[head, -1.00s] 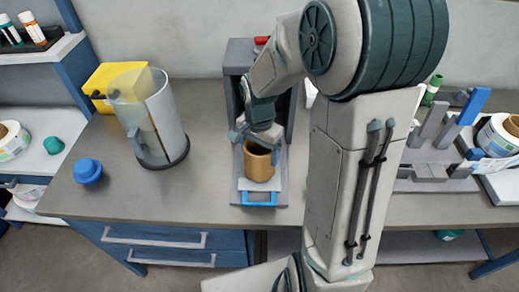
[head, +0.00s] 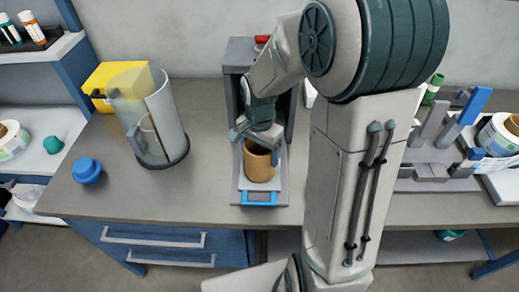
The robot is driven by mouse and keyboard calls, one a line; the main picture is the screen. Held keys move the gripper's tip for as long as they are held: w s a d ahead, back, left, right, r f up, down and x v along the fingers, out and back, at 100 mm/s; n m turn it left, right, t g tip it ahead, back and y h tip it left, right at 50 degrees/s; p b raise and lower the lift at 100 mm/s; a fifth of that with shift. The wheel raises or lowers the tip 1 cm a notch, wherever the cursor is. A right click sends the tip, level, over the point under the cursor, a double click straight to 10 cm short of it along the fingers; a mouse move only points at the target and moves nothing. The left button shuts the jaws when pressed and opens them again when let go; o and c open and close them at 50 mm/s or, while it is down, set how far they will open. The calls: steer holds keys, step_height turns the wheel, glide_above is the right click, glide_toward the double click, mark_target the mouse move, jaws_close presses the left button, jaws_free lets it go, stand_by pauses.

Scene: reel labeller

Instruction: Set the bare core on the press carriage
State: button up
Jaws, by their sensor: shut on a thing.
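The bare core (head: 258,165) is a short brown cardboard tube, standing upright at the press. My gripper (head: 257,139) is above it and shut on its upper rim. The press (head: 240,58) is a tall grey frame with a red part at its top. Its carriage (head: 260,198) is a light plate with a blue front handle, and the core is on or just above it. My gripper covers the core's top, and I cannot tell whether the core's underside touches the plate.
A clear cylinder (head: 165,120) stands left of the press, by a yellow box (head: 110,76) and a blue cap (head: 87,170). My arm hides the bench right of the press. A grey fixture with a blue lever (head: 470,106) and label reels (head: 500,135) stand at the far right.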

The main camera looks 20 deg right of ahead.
steer(key=shift+f+b, duration=0.35)
steer(key=shift+f, duration=0.1)
steer(key=o, duration=0.7)
steer(key=shift+r, duration=0.15)
step_height(320, 180, up, 11)
steer(key=p, duration=0.8)
steer(key=s+r+n+t, duration=0.1)
steer(key=s+r+n, duration=0.1)
steer(key=s+n, duration=0.1)
steer(key=s+r+n+t+b, duration=0.1)
steer(key=s+r+n, duration=0.2)
steer(key=s, duration=0.3)
steer(key=s+r+n+t+b, duration=0.1)
steer(key=s+r+n, duration=0.1)
steer(key=s+n, duration=0.2)
steer(key=shift+s+d+r+t, duration=0.1)
steer(key=shift+s+r+t, duration=0.3)
steer(key=shift+s, duration=0.2)
